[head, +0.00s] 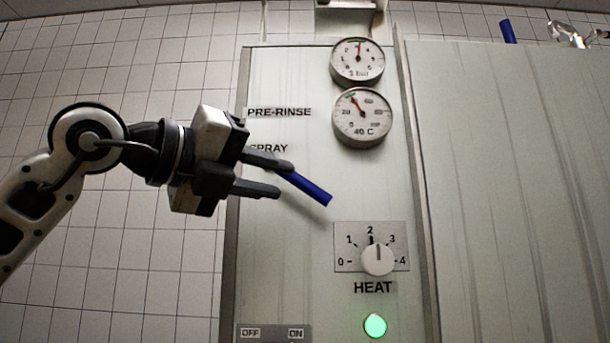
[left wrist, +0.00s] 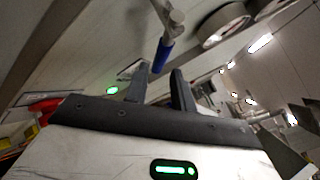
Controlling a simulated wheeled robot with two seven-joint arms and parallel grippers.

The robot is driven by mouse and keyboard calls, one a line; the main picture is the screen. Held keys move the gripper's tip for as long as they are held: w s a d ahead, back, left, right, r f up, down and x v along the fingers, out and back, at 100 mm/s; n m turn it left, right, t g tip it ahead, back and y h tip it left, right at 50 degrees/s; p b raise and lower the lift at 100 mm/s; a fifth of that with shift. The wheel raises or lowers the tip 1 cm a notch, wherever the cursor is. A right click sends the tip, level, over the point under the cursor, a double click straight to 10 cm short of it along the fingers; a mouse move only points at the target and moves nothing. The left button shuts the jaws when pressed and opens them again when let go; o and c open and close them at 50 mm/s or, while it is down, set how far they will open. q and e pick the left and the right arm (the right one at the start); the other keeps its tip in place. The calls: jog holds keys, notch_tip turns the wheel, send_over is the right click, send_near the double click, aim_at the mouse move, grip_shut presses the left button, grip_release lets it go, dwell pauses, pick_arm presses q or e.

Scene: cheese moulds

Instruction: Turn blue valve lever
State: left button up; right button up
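The blue valve lever (head: 308,188) slants down to the right from beside the SPRAY label on the panel. My left gripper (head: 284,179) is at the lever, with its two fingers apart. The upper finger covers the lever's inner part in the head view. In the left wrist view the blue lever (left wrist: 162,55) hangs from a grey metal pivot (left wrist: 174,20), its end in line with the gap between the fingertips of my left gripper (left wrist: 159,70). I cannot tell whether a finger touches it. My right gripper is not in view.
Right of the lever are two round gauges (head: 358,60) (head: 362,117). Another blue handle (head: 507,31) shows at the top right. The panel just below the lever is bare.

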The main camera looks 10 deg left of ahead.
aim_at(299, 185)
pick_arm(q)
jog(key=p+x, duration=0.1)
jog(key=x, duration=0.5)
jog(key=shift+w+p, duration=0.15)
jog(key=shift+p, duration=0.15)
jog(key=shift+c, duration=0.4)
grip_shut()
